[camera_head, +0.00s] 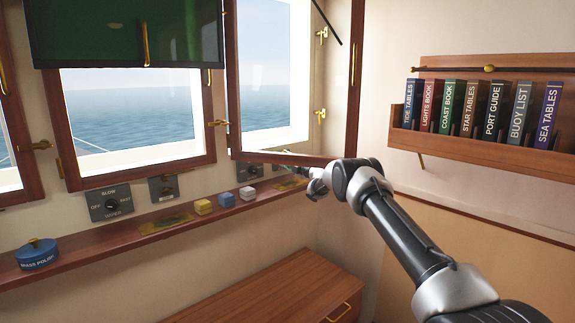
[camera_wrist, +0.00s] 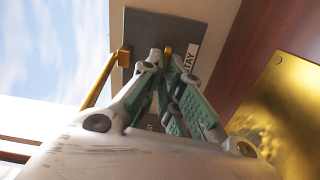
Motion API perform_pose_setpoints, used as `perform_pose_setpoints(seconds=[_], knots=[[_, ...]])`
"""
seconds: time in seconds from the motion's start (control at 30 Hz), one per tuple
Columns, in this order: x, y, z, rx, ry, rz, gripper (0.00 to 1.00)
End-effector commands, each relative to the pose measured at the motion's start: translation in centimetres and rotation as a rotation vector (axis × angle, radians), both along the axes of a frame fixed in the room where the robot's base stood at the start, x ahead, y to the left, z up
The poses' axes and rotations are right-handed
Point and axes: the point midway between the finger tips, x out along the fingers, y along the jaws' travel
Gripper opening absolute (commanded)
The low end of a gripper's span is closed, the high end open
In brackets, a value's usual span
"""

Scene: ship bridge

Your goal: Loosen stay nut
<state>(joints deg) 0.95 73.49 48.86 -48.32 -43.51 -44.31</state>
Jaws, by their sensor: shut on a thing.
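In the wrist view my gripper (camera_wrist: 165,65) has its fingertips closed together in front of a grey plate (camera_wrist: 145,28) labelled "STAY". A small brass piece, apparently the stay nut (camera_wrist: 168,53), shows between the fingertips; the fingers hide most of it. A brass rod, apparently the stay (camera_wrist: 103,78), runs slanting to the plate, left of the fingers. In the head view my gripper (camera_head: 317,180) is at the sill under the right-hand window, and it covers the nut there.
A wooden sill (camera_head: 120,236) carries a blue polish tin (camera_head: 37,254) and yellow, blue and white blocks (camera_head: 226,199). The open window frame (camera_head: 290,158) hangs close above my gripper. A bookshelf (camera_head: 480,145) is on the right wall. A wooden cabinet (camera_head: 270,288) stands below.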

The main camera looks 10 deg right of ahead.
Motion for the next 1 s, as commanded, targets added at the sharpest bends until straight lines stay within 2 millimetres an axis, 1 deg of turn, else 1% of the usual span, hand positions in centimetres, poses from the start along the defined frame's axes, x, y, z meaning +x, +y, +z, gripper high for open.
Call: perform_pose_setpoints(seconds=[0.03,0.33,0.83,0.87,0.9,0.93,0.97,1.0], knots=[[0.07,0.16,0.54,-0.019,-0.019,0.001,0.00],[0.06,0.17,0.51,-0.100,-0.066,0.001,0.00],[0.07,0.17,0.58,-0.114,-0.075,0.001,0.00],[0.07,0.18,0.58,-0.114,-0.075,0.001,0.12],[0.07,0.18,0.58,-0.114,-0.075,0.001,0.19],[0.08,0.19,0.58,-0.114,-0.075,0.001,0.25],[0.07,0.18,0.57,-0.114,-0.075,0.001,0.28],[0.07,0.18,0.54,-0.113,-0.075,0.001,0.28]])
